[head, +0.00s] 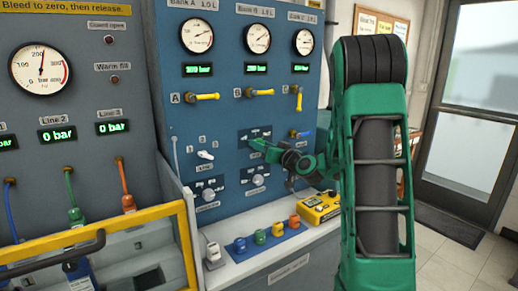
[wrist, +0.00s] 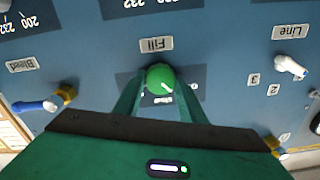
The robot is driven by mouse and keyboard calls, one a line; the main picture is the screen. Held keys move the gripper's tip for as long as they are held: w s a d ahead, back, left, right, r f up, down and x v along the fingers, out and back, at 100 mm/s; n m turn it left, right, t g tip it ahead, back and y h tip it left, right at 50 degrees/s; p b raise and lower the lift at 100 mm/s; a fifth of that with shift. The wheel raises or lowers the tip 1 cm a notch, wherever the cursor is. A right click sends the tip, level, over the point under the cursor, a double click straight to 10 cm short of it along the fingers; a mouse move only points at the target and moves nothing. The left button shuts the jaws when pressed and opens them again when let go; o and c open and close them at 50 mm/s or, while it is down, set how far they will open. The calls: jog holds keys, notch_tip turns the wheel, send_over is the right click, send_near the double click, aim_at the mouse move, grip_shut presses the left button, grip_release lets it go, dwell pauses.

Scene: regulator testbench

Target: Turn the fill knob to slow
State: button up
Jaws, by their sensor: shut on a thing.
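The fill knob (wrist: 160,76) is a round green knob with a white pointer mark, under the "Fill" label (wrist: 156,44) in the upside-down wrist view. My gripper (wrist: 161,88) is shut on it, with one finger at each side. The markings around the knob are too small or covered to read, so its setting is unclear. In the head view my gripper (head: 266,149) reaches the dark fill plate (head: 262,133) on the blue panel, and my gripper and arm hide most of the knob.
A white line lever (head: 206,155) sits left of the fill plate, and a blue bleed handle (head: 300,134) close on its right. Yellow valve handles (head: 208,96) are above. Two lower knobs (head: 208,195) are below. A shelf holds small coloured parts and a yellow device (head: 320,208).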

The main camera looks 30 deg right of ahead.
jog(key=shift+d+f+m, duration=0.1)
jog(key=shift+m, duration=1.85)
jog(key=shift+d+f+m, duration=0.1)
jog(key=shift+m, duration=2.15)
jog(key=o, duration=1)
jog(key=shift+r, duration=0.1)
jog(key=shift+o, duration=0.2)
jog(key=s, duration=1)
jog(key=shift+s, duration=0.35)
